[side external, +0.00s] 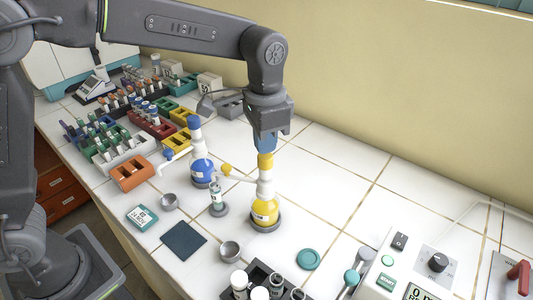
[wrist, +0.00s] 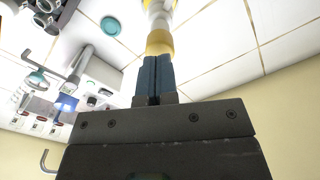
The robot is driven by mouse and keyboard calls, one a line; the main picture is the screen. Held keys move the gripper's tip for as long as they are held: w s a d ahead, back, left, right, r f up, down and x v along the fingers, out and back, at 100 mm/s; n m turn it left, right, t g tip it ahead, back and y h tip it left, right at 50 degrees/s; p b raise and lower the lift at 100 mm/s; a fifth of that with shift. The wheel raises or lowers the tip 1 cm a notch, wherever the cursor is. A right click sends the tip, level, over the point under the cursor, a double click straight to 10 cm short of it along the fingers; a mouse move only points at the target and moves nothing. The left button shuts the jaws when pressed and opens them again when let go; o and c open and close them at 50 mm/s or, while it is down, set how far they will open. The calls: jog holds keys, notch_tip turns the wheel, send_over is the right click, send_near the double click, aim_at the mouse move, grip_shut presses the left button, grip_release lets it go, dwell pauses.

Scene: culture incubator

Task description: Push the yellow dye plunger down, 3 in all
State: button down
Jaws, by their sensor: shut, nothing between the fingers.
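The yellow dye bottle (side external: 265,210) stands on the tiled bench, with a white pump neck and a yellow plunger top (side external: 265,160). My gripper (side external: 265,148) is shut and empty, pointing down right above the yellow plunger; its fingertips touch it or are very close. In the wrist view the shut blue fingers (wrist: 155,62) meet the yellow plunger (wrist: 159,42). The plunger's upper face is hidden by the fingers. A small vial (side external: 217,195) stands in a round grey holder left of the bottle, near the yellow-tipped spout (side external: 227,170).
A blue dye bottle (side external: 202,165) stands behind and left of the vial. Racks of tubes (side external: 120,145) fill the back left. The bench right of the yellow bottle is clear.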

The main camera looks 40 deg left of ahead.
jog(key=shift+f, duration=1.5)
jog(key=shift+r, duration=2)
jog(key=shift+f, duration=0.2)
jog(key=shift+f, duration=1.8)
jog(key=shift+r, duration=2)
jog(key=shift+r, duration=3)
